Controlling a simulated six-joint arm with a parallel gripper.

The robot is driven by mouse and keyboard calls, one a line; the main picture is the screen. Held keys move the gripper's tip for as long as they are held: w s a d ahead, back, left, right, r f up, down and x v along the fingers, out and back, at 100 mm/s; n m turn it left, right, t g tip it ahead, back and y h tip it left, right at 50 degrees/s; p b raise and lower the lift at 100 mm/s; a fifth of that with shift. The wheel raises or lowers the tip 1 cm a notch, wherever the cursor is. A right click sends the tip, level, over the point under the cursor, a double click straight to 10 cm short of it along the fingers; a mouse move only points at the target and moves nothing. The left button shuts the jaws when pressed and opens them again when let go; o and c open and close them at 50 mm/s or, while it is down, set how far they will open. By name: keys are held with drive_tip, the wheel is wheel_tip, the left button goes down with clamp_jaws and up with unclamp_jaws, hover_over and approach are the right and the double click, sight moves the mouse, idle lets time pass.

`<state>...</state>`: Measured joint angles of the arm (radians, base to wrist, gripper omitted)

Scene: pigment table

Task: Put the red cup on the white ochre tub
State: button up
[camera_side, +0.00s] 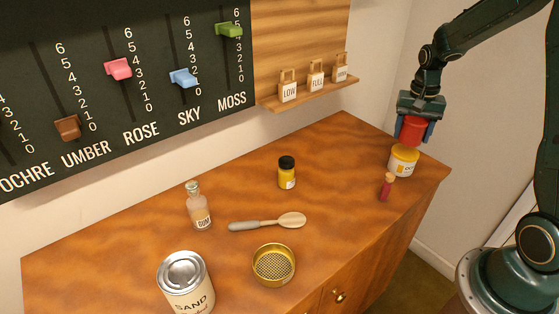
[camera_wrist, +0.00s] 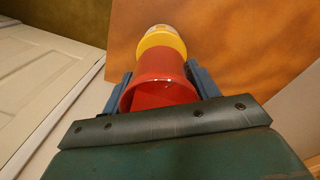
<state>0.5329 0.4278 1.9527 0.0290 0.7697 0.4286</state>
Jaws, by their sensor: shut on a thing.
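My gripper (camera_side: 413,132) is shut on the red cup (camera_side: 410,128), with a blue finger on each side of it. The cup looks upright, directly over the white ochre tub (camera_side: 402,167), which has a yellow top and stands near the table's right corner. In the side view the cup's lower end meets the tub's top; I cannot tell whether they touch. In the wrist view the red cup (camera_wrist: 160,92) fills the space between the fingers, and the tub's yellow top (camera_wrist: 160,39) shows just beyond it. The cup hides part of the tub there.
A small red peg with a wooden head (camera_side: 385,188) stands just in front of the tub. A dark-lidded yellow jar (camera_side: 287,174), a spoon (camera_side: 268,222), a gum bottle (camera_side: 199,209), a sieve (camera_side: 274,265) and a sand can (camera_side: 186,283) are further left. The table's right edge is close.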

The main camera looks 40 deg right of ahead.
sight(409, 141)
drive_tip(key=shift+f, duration=1.5)
drive_tip(key=shift+f, duration=0.1)
drive_tip(key=o, duration=1)
wheel_tip(409, 141, up, 12)
drive_tip(key=shift+w+r, duration=0.1)
drive_tip(key=shift+a, duration=0.1)
